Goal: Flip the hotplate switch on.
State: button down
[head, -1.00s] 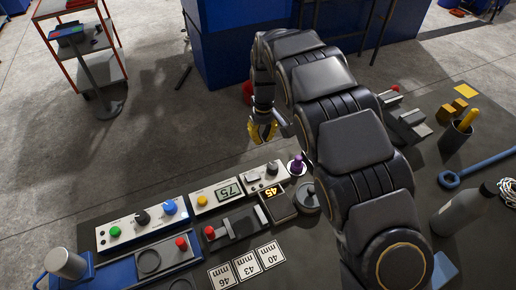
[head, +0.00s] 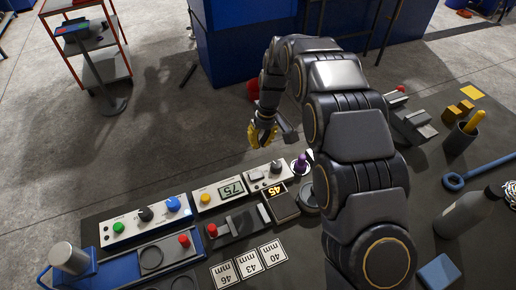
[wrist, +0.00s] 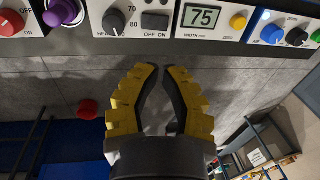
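A white control panel (head: 268,178) carries a dial (head: 275,167) and a small rocker switch (head: 253,177). In the wrist view the rocker switch (wrist: 155,21) is dark, with ON and OFF printed under it, beside the heat dial (wrist: 114,21). I cannot tell which side is pressed. My gripper (head: 260,143), with yellow-backed fingers, is above and beyond the panel's far edge, apart from it. In the wrist view my gripper (wrist: 161,70) has its fingertips close together with a narrow gap and nothing between them. They lie just below the panel edge, roughly in line with the switch.
A purple knob (head: 302,162) stands right of the dial. Left of the switch are a width display (head: 232,190) with a yellow button (head: 205,199), then a panel with a green button (head: 118,227), black knob and blue knob.

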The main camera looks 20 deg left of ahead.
aim_at(253, 175)
jog(key=f, duration=0.4)
jog(key=s+a+f, duration=0.1)
jog(key=f, duration=0.7)
jog(key=shift+s+a, duration=0.15)
jog(key=shift+a, duration=0.05)
